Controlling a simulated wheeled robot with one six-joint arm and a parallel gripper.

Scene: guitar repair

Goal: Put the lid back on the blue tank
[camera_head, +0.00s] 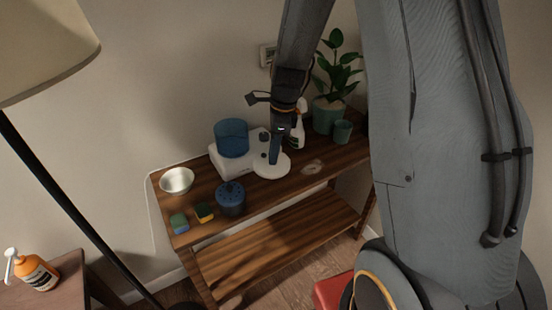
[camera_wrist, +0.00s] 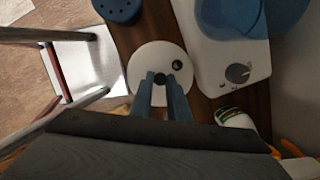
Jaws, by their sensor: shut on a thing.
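The blue tank (camera_head: 232,139) is a translucent blue cylinder on a white base (camera_head: 222,163) at the back of the wooden table. In the wrist view the tank (camera_wrist: 228,14) is cut off at the top right, on the white base (camera_wrist: 213,82). The lid (camera_head: 283,172) is a white disc just right of the base. In the wrist view the lid (camera_wrist: 147,57) shows a black central knob and a small dark spot. My gripper (camera_wrist: 160,82) points down over the lid, its fingers shut on the knob. I cannot tell whether the lid touches the table.
A dark blue canister (camera_head: 231,200) stands in front of the tank. A metal bowl (camera_head: 177,181) and two sponges (camera_head: 180,224) are at the left. A spray bottle (camera_head: 298,128), a green cup (camera_head: 342,132) and a potted plant (camera_head: 327,116) stand behind and right of my gripper.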

